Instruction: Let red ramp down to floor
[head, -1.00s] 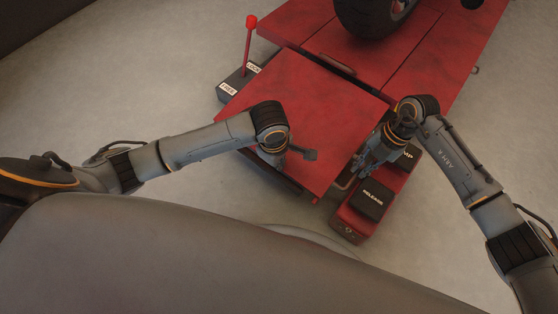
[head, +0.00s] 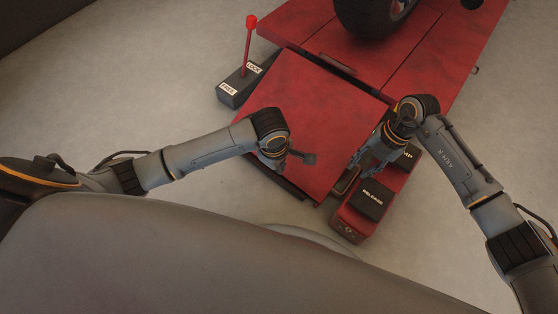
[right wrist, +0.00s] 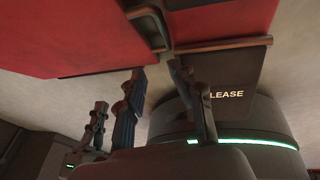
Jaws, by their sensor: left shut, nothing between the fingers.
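The red ramp (head: 325,110) is the square red panel at the near end of the lift deck. It slopes from the deck, and I cannot tell its height above the floor. My left gripper (head: 303,156) is shut and empty over the ramp's near part. My right gripper (head: 366,163) is at the ramp's right edge, above the red pedal unit. Its fingers are apart in the right wrist view (right wrist: 160,78), near a metal handle (right wrist: 150,30) on the ramp's edge. They do not visibly close on it. The handle also shows in the head view (head: 345,182).
A red-knobbed lever (head: 249,45) stands on a dark FREE/LOCK box (head: 240,85) left of the ramp. The pedal unit (head: 350,222) has a RELEASE pedal (head: 371,199). A motorcycle wheel (head: 372,15) stands on the deck (head: 440,55). Floor at the left is clear.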

